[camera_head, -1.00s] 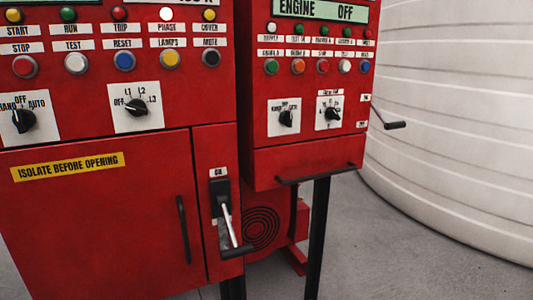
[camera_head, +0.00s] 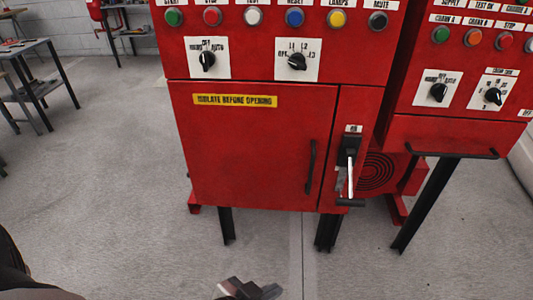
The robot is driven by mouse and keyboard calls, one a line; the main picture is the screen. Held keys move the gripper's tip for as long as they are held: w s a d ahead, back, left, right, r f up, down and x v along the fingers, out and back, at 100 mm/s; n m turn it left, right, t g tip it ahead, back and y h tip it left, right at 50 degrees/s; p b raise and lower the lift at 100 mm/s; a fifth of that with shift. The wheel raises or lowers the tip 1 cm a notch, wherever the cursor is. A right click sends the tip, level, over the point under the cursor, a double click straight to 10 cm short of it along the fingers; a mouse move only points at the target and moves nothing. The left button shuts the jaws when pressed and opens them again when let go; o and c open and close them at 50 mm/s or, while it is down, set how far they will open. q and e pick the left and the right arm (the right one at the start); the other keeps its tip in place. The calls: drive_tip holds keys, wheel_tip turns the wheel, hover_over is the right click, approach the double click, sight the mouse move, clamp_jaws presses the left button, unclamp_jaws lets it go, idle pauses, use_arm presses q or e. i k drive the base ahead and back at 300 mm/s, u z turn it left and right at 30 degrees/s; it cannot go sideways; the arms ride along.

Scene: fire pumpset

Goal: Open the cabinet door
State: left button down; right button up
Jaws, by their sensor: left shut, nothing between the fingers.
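The red cabinet door (camera_head: 250,150) is shut, with a yellow "ISOLATE BEFORE OPENING" label (camera_head: 235,100) near its top. Its black vertical handle (camera_head: 311,167) is on the door's right side. Right of the door, a switch lever (camera_head: 350,172) with a black grip hangs down beneath an "ON" label. My left gripper (camera_head: 262,290) shows at the bottom edge, low in front of the cabinet and apart from the door and handle. Its fingers are shut and empty, and it is partly cut off by the frame. My right gripper is not in view.
A second red panel (camera_head: 440,125) with a black bar along its lower edge stands at the right. Black legs (camera_head: 326,232) hold the cabinet above the grey floor. A workbench (camera_head: 40,75) is at the far left. The floor in front is clear.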

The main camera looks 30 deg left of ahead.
sight(245, 144)
drive_tip(key=z, duration=0.05)
drive_tip(key=k, duration=1.1)
drive_tip(key=u, duration=1.1)
drive_tip(key=i, duration=1.75)
drive_tip(key=z, duration=0.9)
